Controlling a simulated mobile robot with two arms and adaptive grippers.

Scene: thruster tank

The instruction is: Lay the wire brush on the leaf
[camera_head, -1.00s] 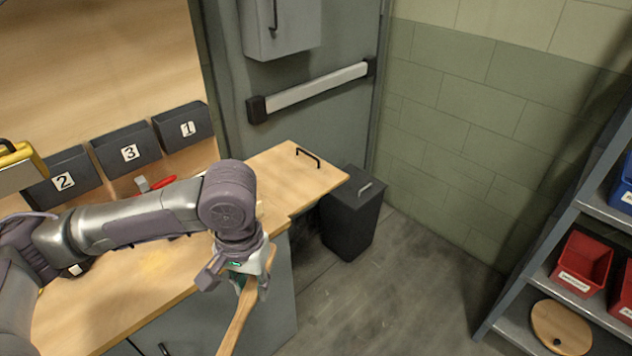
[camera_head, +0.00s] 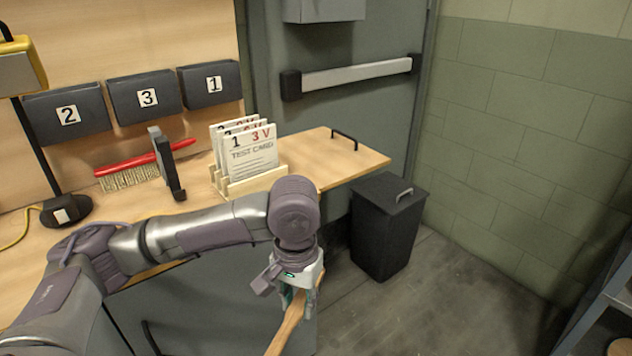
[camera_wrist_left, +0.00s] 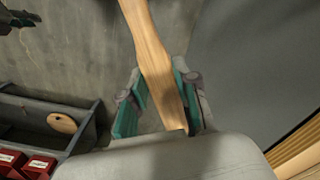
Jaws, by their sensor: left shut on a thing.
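My left gripper (camera_head: 294,292) is shut on a wooden handle, which I take to be the wire brush (camera_head: 286,331). It holds the handle at a slant in front of the bench's front edge, over the floor. In the left wrist view the wooden handle (camera_wrist_left: 153,50) runs between the two green-padded fingers (camera_wrist_left: 160,95). The brush's bristles are not visible. The leaf (camera_head: 345,169) is the wooden panel with a black handle at the bench's right end, beyond my gripper. Bare wood shows on it. My right gripper is not in view.
A rack of test cards (camera_head: 252,150) stands beside the leaf. A red brush (camera_head: 130,170) and a dark upright holder (camera_head: 165,165) are further left. Numbered bins (camera_head: 146,94) line the back. A dark waste bin (camera_head: 388,228) stands on the floor below the leaf.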

